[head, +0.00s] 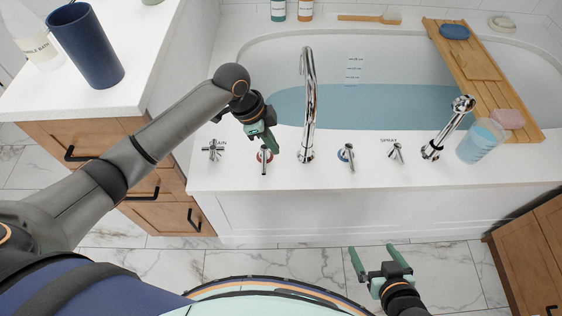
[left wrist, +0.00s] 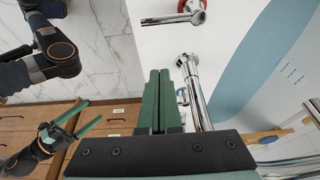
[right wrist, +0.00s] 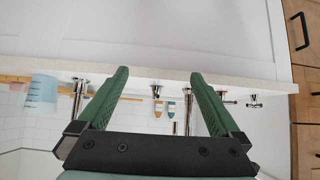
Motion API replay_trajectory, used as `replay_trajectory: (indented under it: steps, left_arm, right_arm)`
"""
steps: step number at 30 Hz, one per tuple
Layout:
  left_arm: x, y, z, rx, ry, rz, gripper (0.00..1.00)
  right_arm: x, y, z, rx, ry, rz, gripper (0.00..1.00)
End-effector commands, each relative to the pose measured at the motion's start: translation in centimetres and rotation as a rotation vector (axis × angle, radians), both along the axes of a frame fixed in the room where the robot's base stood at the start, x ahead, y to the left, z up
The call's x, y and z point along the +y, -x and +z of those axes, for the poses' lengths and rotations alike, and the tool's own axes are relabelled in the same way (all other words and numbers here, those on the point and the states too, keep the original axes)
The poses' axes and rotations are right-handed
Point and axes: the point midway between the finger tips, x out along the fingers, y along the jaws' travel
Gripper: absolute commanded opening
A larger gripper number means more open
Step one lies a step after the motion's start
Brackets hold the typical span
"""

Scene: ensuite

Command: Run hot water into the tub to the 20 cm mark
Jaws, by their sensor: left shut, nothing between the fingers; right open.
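The tub (head: 400,60) holds blue water (head: 390,105). Its surface lies near the lowest visible line of the level marks (head: 354,70); their numbers are too small to read surely. The chrome spout (head: 309,100) arches over the tub, with no visible stream. The red-ringed hot handle (head: 264,160) has its lever toward me; it also shows in the left wrist view (left wrist: 188,12). My left gripper (head: 270,146) is shut and empty close beside this handle; contact is unclear. The blue-ringed handle (head: 346,155) is right of the spout. My right gripper (head: 374,250) is open and empty before the tub.
The drain handle (head: 212,150), spray handle (head: 395,152) and hand shower (head: 447,128) stand along the rim. A measuring jug (head: 480,142) is at the right. A wooden caddy (head: 478,70) spans the tub. A counter with a blue cup (head: 86,45) stands left.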

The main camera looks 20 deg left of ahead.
Motion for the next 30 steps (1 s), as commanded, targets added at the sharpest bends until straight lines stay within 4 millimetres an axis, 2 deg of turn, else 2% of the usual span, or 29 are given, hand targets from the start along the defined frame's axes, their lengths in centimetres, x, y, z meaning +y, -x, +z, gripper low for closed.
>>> replay_trajectory:
  steps: [5, 8, 11, 19, 23, 25, 30]
  left_arm:
    - [0.6, -0.2, 0.2, 0.012, -0.021, -0.028, 0.0]
    - [0.3, -0.2, -0.5, 0.014, -0.021, -0.031, 0.0]
    - [-0.1, -0.3, -1.9, 0.015, -0.021, -0.029, 0.0]
    - [-1.8, -0.8, -7.6, 0.014, -0.019, -0.028, 0.0]
    - [-2.5, -1.0, -9.7, 0.013, -0.02, -0.028, 0.0]
    - [-0.9, -0.7, -8.9, 0.01, -0.022, -0.025, 0.0]
    - [0.9, -0.1, -8.5, 0.012, -0.022, -0.026, 0.0]
  right_arm:
    - [0.4, 0.7, -0.9, 0.035, -0.078, -0.044, 1.0]
    - [0.4, 0.7, -1.1, 0.037, -0.083, -0.049, 1.0]
    - [0.3, 0.7, -1.5, 0.036, -0.08, -0.049, 1.0]
    - [0.0, 0.9, -3.0, 0.035, -0.073, -0.05, 1.0]
    - [-0.2, -1.4, -0.6, -0.09, -0.072, -0.043, 1.0]
    - [-0.2, -1.4, -0.3, -0.092, -0.073, -0.043, 1.0]
    - [-0.2, -1.6, 0.1, -0.109, -0.073, -0.042, 1.0]
